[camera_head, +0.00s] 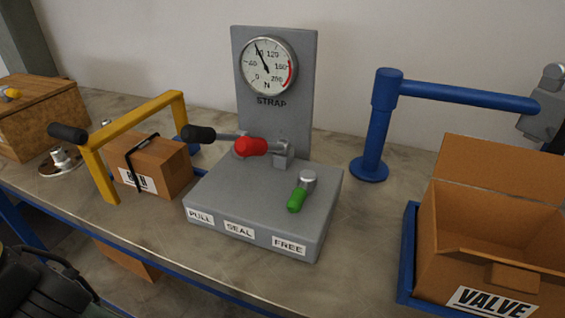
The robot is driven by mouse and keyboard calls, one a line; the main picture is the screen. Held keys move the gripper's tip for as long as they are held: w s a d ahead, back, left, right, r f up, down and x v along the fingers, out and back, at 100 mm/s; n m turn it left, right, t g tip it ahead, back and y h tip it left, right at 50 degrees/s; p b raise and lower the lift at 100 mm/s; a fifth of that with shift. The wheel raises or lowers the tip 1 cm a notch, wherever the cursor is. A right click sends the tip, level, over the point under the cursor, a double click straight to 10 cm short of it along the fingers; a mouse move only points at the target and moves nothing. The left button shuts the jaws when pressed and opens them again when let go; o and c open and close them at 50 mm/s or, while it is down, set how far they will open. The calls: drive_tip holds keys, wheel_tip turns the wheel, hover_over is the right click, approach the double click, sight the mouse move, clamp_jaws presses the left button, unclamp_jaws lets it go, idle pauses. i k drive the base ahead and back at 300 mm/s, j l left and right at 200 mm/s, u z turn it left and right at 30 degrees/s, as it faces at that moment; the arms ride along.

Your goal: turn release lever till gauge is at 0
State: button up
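A grey strap tool base (262,205) stands on the bench, with front labels PULL, SEAL and FREE. Its back panel carries a round gauge (268,66), marked STRAP below. The gauge needle points up and left, near 80, well off 0. A short lever with a green grip (297,200) stands at the right of the base above FREE, its grip toward the front. A red-gripped lever (251,147) and a black-gripped lever (199,134) point left. A dark part at the lower left edge (38,285) looks like my gripper, cut off; its fingers are unclear. Nothing touches the levers.
A strapped carton (152,168) sits under a yellow frame (140,118) left of the base. A blue post (373,140) with a horizontal arm stands to the right. An open VALVE carton (500,220) sits in a blue tray (405,270). Bench space before the green grip is clear.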

sight(306, 178)
drive_tip(key=k+z, duration=0.15)
drive_tip(key=z, duration=0.25)
drive_tip(key=k+z, duration=0.2)
drive_tip(key=z, duration=0.15)
drive_tip(key=k+l+z, duration=0.1)
drive_tip(key=z, duration=0.3)
